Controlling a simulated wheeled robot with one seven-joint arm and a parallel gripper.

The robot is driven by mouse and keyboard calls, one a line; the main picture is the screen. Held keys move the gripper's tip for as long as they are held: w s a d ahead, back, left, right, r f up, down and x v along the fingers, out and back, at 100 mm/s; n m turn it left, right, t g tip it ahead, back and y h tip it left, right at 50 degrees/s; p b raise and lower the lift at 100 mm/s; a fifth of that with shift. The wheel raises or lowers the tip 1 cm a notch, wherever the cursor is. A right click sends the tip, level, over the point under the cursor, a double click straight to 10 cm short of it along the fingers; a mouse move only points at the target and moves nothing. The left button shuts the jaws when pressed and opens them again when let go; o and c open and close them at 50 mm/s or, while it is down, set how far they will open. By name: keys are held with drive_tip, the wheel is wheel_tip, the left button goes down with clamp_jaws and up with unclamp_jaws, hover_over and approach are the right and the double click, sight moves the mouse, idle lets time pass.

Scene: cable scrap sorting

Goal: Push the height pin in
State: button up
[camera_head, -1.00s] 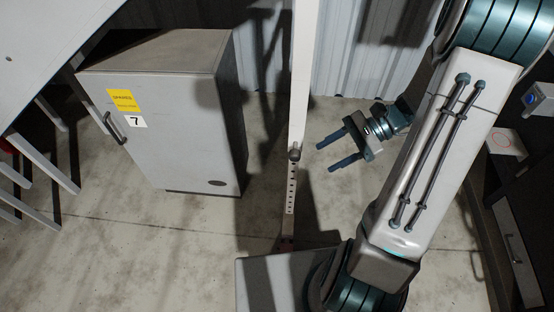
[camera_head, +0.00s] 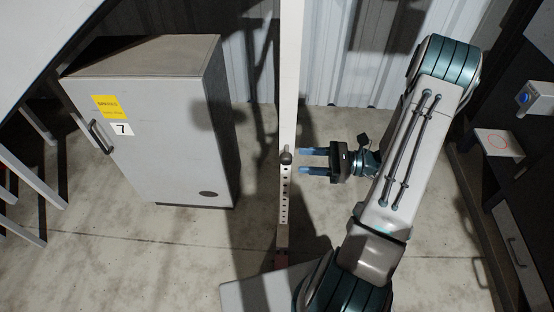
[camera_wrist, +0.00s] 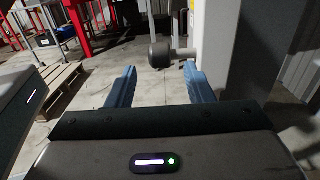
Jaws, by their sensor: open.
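The height pin (camera_head: 286,157) is a dark round knob on the side of a white upright post (camera_head: 290,90). Below it, the post has a lower section with a row of holes (camera_head: 284,200). In the wrist view the pin's black knob (camera_wrist: 159,55) stands out from the post on a short light shaft, ahead of and between the fingertips. My gripper (camera_head: 301,160) is open and empty, its two blue fingers pointing left at the pin, with a small gap. It also shows in the wrist view (camera_wrist: 160,82). How deep the pin sits is hard to tell.
A grey cabinet (camera_head: 160,140) with a yellow label stands left of the post. A white tabletop (camera_head: 45,35) is at the upper left. A dark bench (camera_head: 510,185) is on the right. A wooden pallet (camera_wrist: 62,85) lies on the floor in the wrist view.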

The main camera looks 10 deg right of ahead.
sight(286, 159)
drive_tip(key=x, duration=0.8)
drive_tip(key=shift+b, duration=0.3)
drive_tip(key=shift+c, duration=0.4)
